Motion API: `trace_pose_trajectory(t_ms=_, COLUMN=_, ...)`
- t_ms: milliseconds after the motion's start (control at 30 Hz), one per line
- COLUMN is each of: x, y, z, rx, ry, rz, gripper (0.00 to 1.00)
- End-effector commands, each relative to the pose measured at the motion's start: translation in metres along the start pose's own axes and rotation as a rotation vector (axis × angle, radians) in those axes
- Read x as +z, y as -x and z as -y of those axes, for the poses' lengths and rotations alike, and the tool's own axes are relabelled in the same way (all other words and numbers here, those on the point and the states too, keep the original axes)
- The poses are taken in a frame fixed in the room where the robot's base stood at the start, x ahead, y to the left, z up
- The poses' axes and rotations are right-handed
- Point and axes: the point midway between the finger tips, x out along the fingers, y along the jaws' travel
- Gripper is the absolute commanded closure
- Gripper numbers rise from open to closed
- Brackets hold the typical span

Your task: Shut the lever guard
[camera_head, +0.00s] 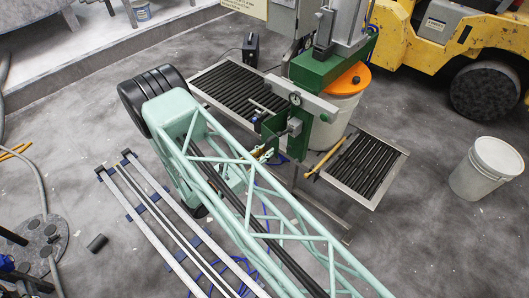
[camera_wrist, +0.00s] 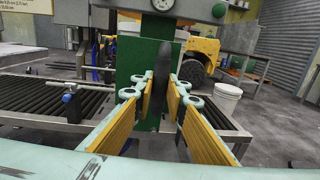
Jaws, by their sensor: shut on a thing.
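My gripper (camera_head: 264,154) is at the front of the green pail press, beside a green plate (camera_head: 269,136). In the wrist view my gripper (camera_wrist: 156,98) has its yellow-padded fingers on either side of a dark grey upright piece (camera_wrist: 165,60), shut on it. The green face of the press (camera_wrist: 133,62) stands right behind this piece. I cannot tell for sure whether the dark piece is the lever guard or its lever. The lower end of the piece is partly hidden by the fingers.
A roller conveyor (camera_head: 232,88) lies left of the press and another (camera_head: 366,168) lies right. A pail with an orange lid (camera_head: 347,80) stands under the press head. A white pail (camera_head: 487,170) is on the floor at right. A yellow forklift (camera_head: 440,40) is behind.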

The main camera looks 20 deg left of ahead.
Motion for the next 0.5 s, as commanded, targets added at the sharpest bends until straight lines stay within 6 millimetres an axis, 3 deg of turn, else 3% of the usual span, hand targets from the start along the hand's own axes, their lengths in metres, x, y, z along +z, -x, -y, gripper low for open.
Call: trace_pose_trajectory(t_ms=500, x=0.000, y=-0.005, z=0.011, rx=-0.001, ry=0.002, rz=0.000, gripper=0.96)
